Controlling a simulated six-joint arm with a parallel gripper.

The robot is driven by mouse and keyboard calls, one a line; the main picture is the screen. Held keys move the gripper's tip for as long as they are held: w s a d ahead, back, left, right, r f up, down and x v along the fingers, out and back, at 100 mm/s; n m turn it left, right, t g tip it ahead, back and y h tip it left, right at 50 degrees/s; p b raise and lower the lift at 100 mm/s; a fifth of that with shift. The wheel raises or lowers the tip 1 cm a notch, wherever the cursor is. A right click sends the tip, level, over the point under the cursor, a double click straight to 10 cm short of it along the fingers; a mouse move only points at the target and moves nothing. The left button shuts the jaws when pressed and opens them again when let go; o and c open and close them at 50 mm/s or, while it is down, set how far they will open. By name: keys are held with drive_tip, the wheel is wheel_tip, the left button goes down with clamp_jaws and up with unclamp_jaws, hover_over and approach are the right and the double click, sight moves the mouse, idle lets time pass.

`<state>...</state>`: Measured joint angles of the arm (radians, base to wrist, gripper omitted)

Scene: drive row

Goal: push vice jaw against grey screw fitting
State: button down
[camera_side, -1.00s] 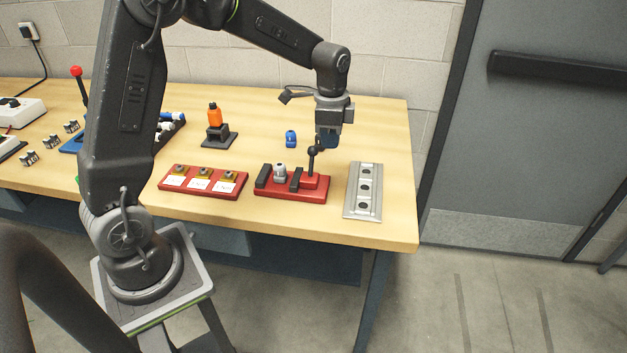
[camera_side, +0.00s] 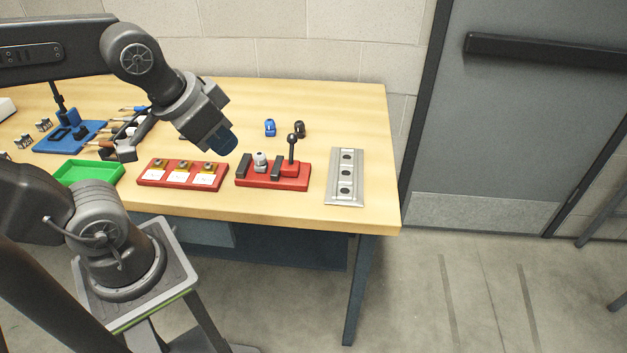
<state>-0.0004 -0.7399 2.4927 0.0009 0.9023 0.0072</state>
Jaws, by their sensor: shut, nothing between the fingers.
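The red vice (camera_side: 290,184) stands near the front right of the table. Its dark fixed jaw (camera_side: 244,166) is at the left and its dark moving jaw (camera_side: 276,168) at the right. The grey screw fitting (camera_side: 260,162) stands upright between them. I cannot tell whether the moving jaw touches it. A black ball-topped lever (camera_side: 292,152) rises upright on the red block right of the moving jaw. My gripper (camera_side: 222,142) is shut and empty, tilted, in the air to the upper left of the vice, apart from it.
A red tray with three labelled places (camera_side: 180,185) lies left of the vice, a silver rail plate (camera_side: 345,178) right of it. A blue fitting (camera_side: 270,128) and a black fitting (camera_side: 299,129) stand behind. A green tray (camera_side: 90,172) is further left.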

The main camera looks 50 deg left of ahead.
sight(286, 168)
drive_tip(key=w+a+f+m+g+y, duration=0.1)
drive_tip(key=w+f+m+g, duration=0.15)
drive_tip(key=w, duration=0.85)
drive_tip(key=w+a+f+m+g+y, duration=0.15)
drive_tip(key=w+m+g, duration=0.25)
drive_tip(key=w, duration=0.7)
drive_tip(key=w+f+m+g, duration=0.25)
drive_tip(key=w+f, duration=0.35)
drive_tip(key=f, duration=0.3)
drive_tip(key=shift+y, duration=0.35)
drive_tip(key=x, duration=0.6)
drive_tip(key=a+x, duration=0.1)
drive_tip(key=x, duration=0.2)
drive_tip(key=shift+s, duration=0.25)
drive_tip(key=shift+s+a+r, duration=0.2)
drive_tip(key=shift+s+a, duration=1.1)
drive_tip(key=shift+s, duration=0.05)
